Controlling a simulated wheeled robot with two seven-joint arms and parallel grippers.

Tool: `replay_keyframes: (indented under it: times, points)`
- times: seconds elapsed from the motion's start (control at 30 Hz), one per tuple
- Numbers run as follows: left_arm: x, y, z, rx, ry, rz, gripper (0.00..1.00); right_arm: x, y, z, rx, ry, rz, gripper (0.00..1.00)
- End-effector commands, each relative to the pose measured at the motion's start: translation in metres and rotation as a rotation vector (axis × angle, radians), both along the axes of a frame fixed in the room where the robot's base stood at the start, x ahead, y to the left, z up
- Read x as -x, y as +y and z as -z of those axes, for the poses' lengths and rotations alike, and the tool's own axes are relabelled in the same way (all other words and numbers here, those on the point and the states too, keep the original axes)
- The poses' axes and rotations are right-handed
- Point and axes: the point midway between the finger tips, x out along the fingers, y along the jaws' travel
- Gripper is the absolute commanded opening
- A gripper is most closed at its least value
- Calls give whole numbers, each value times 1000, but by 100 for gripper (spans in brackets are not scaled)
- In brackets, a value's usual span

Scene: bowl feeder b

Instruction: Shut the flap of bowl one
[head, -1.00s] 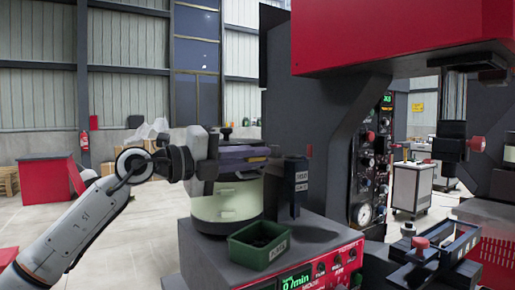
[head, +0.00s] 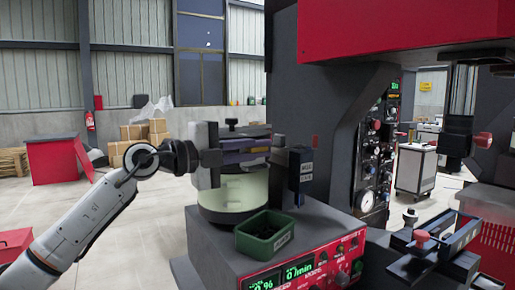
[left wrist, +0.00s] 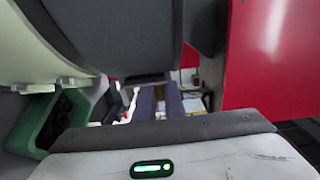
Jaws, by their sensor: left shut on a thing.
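Bowl one (head: 230,195) is a pale green round feeder bowl on a grey and red base unit. My left gripper (head: 262,148) reaches across its upper part from the left, with purple-grey fingers level. It is shut on a dark part at the bowl's right side, which looks like the flap (head: 280,152); the grip itself is mostly hidden. In the left wrist view the fingers (left wrist: 160,100) meet a dark edge, and the bowl's pale green wall (left wrist: 30,45) is at upper left. My right gripper is not in view.
A green bin (head: 264,235) stands in front of the bowl on the base unit (head: 310,235). A dark labelled post (head: 305,172) stands just right of the flap. A large dark and red machine (head: 335,110) rises behind and to the right. Open floor lies left.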

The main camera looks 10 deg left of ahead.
Motion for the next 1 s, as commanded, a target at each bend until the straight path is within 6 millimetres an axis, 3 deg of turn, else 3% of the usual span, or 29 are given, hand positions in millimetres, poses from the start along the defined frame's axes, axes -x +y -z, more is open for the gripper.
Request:
replay_keyframes:
  times: [0.1,0.13,0.2,0.57,1.0]
  points:
    - [0,1,0,4,2,-2,0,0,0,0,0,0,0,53]
    - [0,1,0,4,2,-2,11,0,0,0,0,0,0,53]
    - [0,1,0,4,2,-2,17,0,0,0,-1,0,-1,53]
    - [5,6,1,1,1,-2,17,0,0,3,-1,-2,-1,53]
    - [60,62,3,1,1,-4,17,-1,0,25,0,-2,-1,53]
